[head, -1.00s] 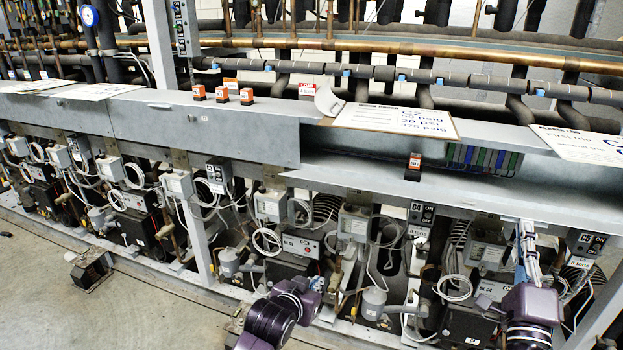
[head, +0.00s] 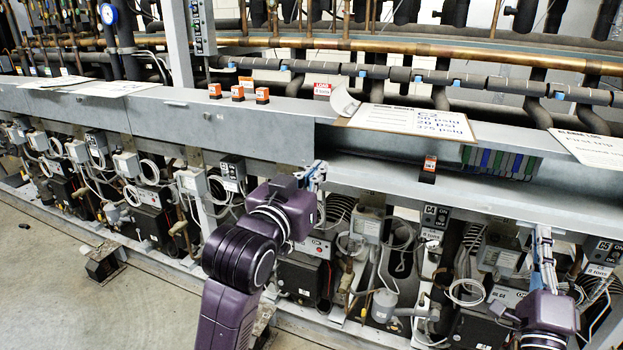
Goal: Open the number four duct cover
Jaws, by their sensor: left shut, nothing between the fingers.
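A long grey metal duct runs across the rack. Its left stretch has a closed front cover (head: 220,128). Right of that, the front is open, with a lowered grey cover panel (head: 480,198) below and coloured strips (head: 500,161) inside. No number is legible on the covers; a switch label below the open stretch seems to read C4 (head: 436,216). My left gripper (head: 316,170) is shut and empty, its fingertips at the right end of the closed cover; contact is unclear. My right gripper (head: 542,234) points up in front of the lowered panel; its finger gap is unclear.
Papers (head: 410,120) and small orange-topped blocks (head: 238,93) lie on the duct top. Another orange-topped block (head: 429,168) stands at the open stretch. Compressors, boxes and looped cables crowd below. The floor (head: 50,290) at left is mostly clear.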

